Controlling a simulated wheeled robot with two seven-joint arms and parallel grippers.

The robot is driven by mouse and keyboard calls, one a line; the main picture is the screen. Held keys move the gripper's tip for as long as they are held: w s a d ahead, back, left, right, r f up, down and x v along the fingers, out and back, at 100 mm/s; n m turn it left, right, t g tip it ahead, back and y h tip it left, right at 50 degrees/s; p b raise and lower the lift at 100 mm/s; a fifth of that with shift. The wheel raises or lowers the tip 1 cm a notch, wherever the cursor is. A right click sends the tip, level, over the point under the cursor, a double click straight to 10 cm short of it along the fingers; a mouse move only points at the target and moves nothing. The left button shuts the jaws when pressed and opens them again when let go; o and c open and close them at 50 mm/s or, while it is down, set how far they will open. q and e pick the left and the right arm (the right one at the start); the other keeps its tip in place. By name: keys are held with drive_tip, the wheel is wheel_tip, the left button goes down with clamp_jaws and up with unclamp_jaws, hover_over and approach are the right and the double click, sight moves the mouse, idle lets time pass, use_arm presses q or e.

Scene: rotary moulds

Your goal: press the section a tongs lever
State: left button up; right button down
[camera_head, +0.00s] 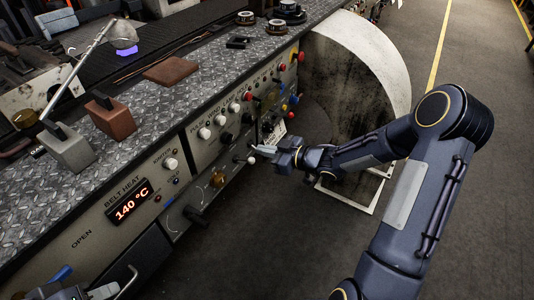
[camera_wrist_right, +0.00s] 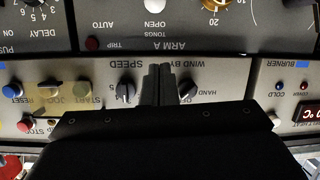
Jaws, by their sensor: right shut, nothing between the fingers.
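My right gripper (camera_head: 262,149) is at the machine's lower control panel in the head view, its fingers shut and empty. In the right wrist view its fingertips (camera_wrist_right: 158,70) lie over the panel between the SPEED and WIND BY HAND labels, which show upside down. A white knob (camera_wrist_right: 155,5) at that view's top edge stands by the TONGS, OPEN and AUTO labels, above ARM A. The fingertips appear apart from it. In the head view I cannot tell which white knob it is. What looks like my left gripper (camera_head: 98,291) is cut off at the lower left; its fingers are unclear.
Several knobs and buttons crowd the panel, including a red TRIP button (camera_wrist_right: 91,43) and a black SPEED knob (camera_wrist_right: 125,92). A BELT HEAT display (camera_head: 129,206) reads 140 °C. A large pale drum (camera_head: 352,65) stands behind my right arm. The floor at right is clear.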

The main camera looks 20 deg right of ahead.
sight(253, 161)
drive_tip(key=w+a+f+b, duration=0.1)
drive_tip(key=w+f, duration=0.1)
drive_tip(key=w+a+f+b, duration=0.1)
drive_tip(key=w+a+f, duration=0.1)
drive_tip(key=shift+w+f, duration=0.1)
drive_tip(key=shift+f, duration=0.1)
drive_tip(key=shift+s+d+f, duration=0.15)
drive_tip(key=shift+s+f, duration=0.1)
drive_tip(key=shift+f, duration=0.15)
